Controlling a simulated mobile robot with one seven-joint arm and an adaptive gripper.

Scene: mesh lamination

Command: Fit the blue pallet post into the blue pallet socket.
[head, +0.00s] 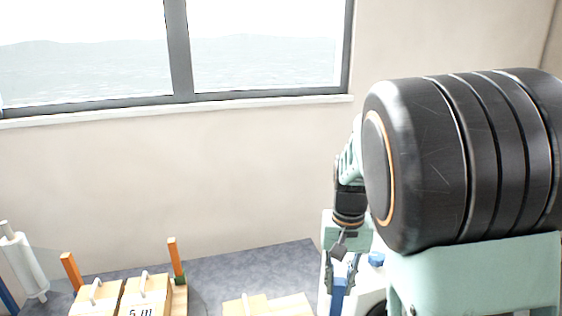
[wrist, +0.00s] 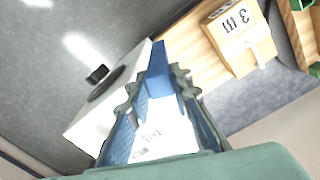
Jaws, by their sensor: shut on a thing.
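My gripper (head: 341,284) is shut on the blue pallet post (head: 338,298), which hangs downward between the fingertips in the head view. In the wrist view the blue post (wrist: 158,72) sits between the fingertips of my gripper (wrist: 157,88) and points away from the camera. Its far end is over or near the edge between a white box and a wooden board; I cannot tell whether it touches either. A small blue piece (head: 376,259) shows right of the gripper in the head view, partly hidden by my arm. I cannot tell whether it is the socket.
At left are handled wooden blocks (head: 147,289), orange posts (head: 70,270) and a white roll (head: 24,264). Grey tabletop (head: 245,268) is bare behind.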

